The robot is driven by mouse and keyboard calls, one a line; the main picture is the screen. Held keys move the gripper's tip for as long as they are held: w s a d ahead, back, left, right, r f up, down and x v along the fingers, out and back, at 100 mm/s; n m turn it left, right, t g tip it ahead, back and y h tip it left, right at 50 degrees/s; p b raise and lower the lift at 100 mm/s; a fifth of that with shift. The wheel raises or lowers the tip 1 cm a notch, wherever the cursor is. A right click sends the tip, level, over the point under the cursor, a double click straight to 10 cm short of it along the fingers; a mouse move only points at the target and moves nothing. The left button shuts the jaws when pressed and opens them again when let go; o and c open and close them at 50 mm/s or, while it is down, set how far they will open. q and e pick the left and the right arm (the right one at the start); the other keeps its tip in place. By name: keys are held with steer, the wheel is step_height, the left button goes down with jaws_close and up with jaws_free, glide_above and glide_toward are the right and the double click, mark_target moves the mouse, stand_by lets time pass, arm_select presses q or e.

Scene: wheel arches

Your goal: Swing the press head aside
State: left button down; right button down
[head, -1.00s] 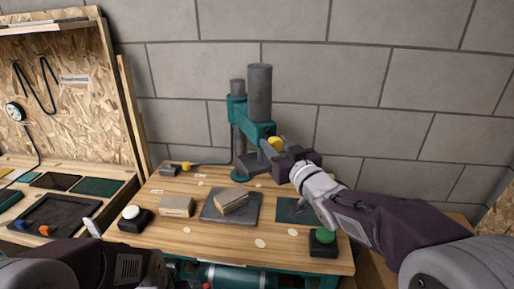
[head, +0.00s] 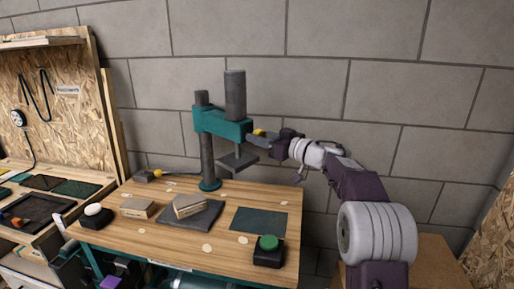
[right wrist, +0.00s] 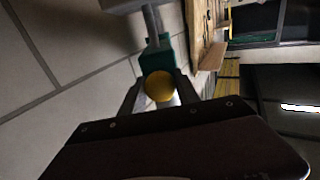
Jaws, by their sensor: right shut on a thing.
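The teal press head (head: 223,124) juts right from its upright grey column (head: 207,155) at the table's back. A grey cylinder (head: 235,95) stands on the head, and a flat grey pressing plate (head: 238,161) hangs below it. My right gripper (head: 264,139) is shut on the yellow knob (head: 259,132) at the head's right end. In the right wrist view the yellow knob (right wrist: 158,86) sits between the two fingers, with teal press behind it. The grey slab (head: 192,221), bearing a wooden block (head: 189,206), lies left of and in front of the plate. My left gripper is not in view.
The wooden table (head: 164,240) carries another block (head: 137,208), a white button box (head: 95,215), a green button box (head: 268,250) and a dark mat (head: 258,220). A block wall (head: 320,80) stands behind the press. A pegboard stand (head: 60,110) is at left.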

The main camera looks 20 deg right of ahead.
steer(key=shift+w+d+r, duration=0.1)
steer(key=shift+d, duration=0.05)
stand_by(0.3)
steer(key=c, duration=0.9)
jaws_free()
steer(key=shift+w, duration=0.1)
